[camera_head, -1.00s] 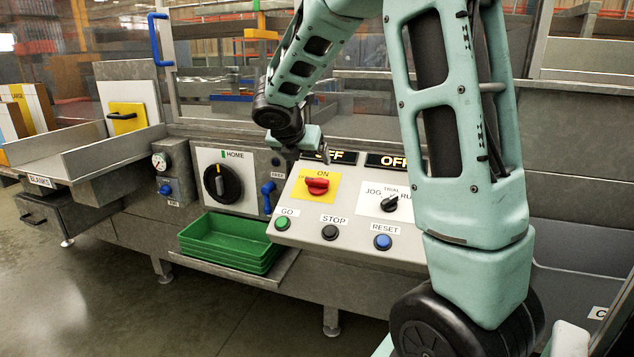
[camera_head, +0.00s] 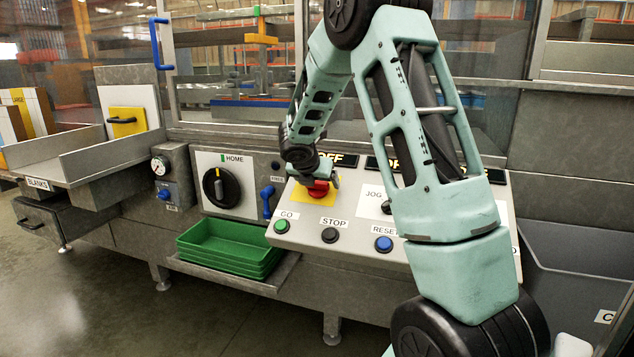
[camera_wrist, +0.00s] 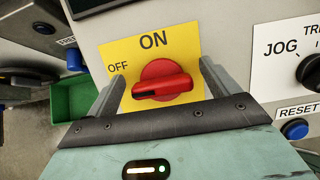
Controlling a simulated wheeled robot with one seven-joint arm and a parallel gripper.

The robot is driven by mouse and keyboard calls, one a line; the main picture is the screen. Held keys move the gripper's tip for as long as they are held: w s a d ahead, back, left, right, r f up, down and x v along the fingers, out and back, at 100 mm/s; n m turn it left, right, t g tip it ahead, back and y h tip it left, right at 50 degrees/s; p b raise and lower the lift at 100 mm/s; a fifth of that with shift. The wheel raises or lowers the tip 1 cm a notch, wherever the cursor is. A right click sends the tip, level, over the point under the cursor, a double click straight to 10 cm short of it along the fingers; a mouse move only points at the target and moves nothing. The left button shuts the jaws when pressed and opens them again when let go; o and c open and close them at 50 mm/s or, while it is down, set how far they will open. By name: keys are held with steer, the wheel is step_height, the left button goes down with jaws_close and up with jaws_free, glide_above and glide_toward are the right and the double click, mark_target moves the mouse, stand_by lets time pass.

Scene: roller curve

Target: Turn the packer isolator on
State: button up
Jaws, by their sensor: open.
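The packer isolator is a red rotary handle (camera_wrist: 162,82) on a yellow plate (camera_wrist: 188,42) marked ON at the top and OFF at the left. In the wrist view the handle lies crosswise, its black-marked end pointing left toward OFF. My gripper (camera_wrist: 162,82) is open, with one finger on each side of the red handle; I cannot tell if either finger touches it. In the head view the red handle (camera_head: 318,188) is partly hidden by my gripper (camera_head: 318,178), which is over it. A dark display above the panel (camera_head: 345,160) reads OFF.
Near the handle are a green GO button (camera_head: 281,227), a black STOP button (camera_head: 330,235), a blue RESET button (camera_head: 383,243) and the JOG selector (camera_wrist: 312,68). A blue lever (camera_head: 267,202) and a black HOME dial (camera_head: 222,186) stand left. Green trays (camera_head: 225,245) sit below.

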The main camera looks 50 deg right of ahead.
steer(key=c, duration=1)
steer(key=m+g, duration=0.1)
steer(key=m, duration=0.4)
steer(key=shift+s, duration=0.1)
steer(key=m+g, duration=0.1)
steer(key=m, duration=0.1)
steer(key=m+p, duration=0.1)
steer(key=m, duration=0.2)
steer(key=shift+s+g, duration=0.15)
steer(key=shift+g, duration=0.25)
steer(key=m+g+p, duration=0.1)
steer(key=m, duration=0.3)
steer(key=shift+s+a+m+y+p, duration=0.1)
steer(key=shift+s+m+y+p, duration=0.05)
steer(key=shift+m+y+p, duration=0.2)
steer(key=shift+a+f+m+y+p, duration=0.1)
steer(key=shift+m+y+p, duration=0.2)
steer(key=shift+m, duration=0.7)
steer(key=shift+f+m+y+p, duration=0.15)
steer(key=shift+m+p, duration=0.15)
steer(key=shift+m, duration=0.65)
steer(key=shift+r, duration=0.1)
